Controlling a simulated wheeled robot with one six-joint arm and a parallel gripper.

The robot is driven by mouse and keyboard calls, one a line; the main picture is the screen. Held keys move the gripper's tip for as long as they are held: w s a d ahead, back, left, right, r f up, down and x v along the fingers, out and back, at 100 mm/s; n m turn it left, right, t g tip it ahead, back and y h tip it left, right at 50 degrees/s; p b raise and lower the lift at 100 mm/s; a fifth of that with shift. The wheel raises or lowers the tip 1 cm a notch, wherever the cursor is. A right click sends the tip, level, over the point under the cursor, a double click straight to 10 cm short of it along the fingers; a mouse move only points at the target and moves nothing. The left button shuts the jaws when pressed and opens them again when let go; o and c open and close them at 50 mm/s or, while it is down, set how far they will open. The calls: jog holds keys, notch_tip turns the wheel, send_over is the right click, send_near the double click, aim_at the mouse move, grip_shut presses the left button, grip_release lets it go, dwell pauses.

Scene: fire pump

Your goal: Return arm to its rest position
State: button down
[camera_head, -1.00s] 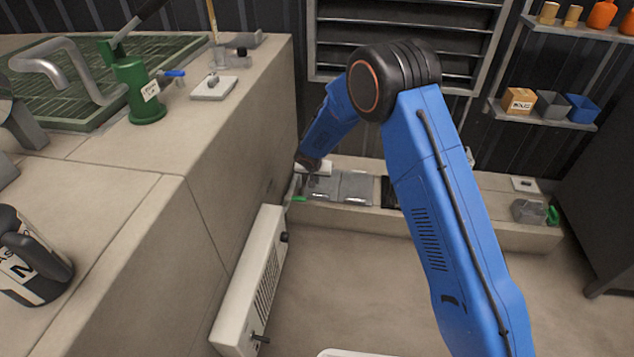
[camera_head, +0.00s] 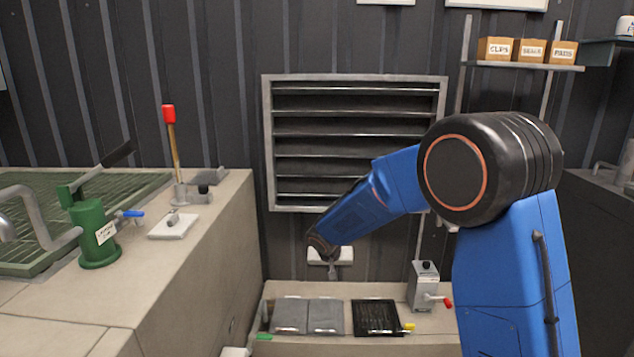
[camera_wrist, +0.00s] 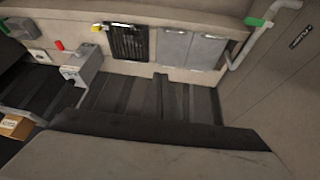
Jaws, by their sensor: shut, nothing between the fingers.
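My blue arm (camera_head: 510,250) fills the right of the head view. It rises to a large black elbow joint, then its forearm slopes down to the left. My gripper (camera_head: 333,271) hangs at the forearm's end, in front of the dark wall below the louvred vent. It is shut and empty, apart from the things on the low ledge beneath it. In the wrist view a dark, narrow part (camera_wrist: 160,94) near the middle looks like my gripper's fingers.
Grey flaps (camera_head: 308,316), a black grille (camera_head: 377,317) and a red-handled grey box (camera_head: 424,287) sit on the low ledge. A counter at left holds a green pump (camera_head: 95,236) and a red-topped lever (camera_head: 171,145). The louvred vent (camera_head: 355,141) is behind my forearm.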

jog(key=s+d+r, duration=0.8)
jog(key=s+d, duration=0.1)
jog(key=s, duration=0.1)
jog(key=s+d+r, duration=0.8)
jog(key=s+d, duration=0.2)
jog(key=s, duration=0.1)
jog(key=s+d, duration=0.2)
jog(key=s, duration=1)
jog(key=s+d+n+y, duration=0.1)
jog(key=s+d, duration=0.1)
jog(key=s, duration=1)
jog(key=shift+s+d+f, duration=0.2)
jog(key=shift+d+f, duration=0.1)
jog(key=shift+d, duration=0.1)
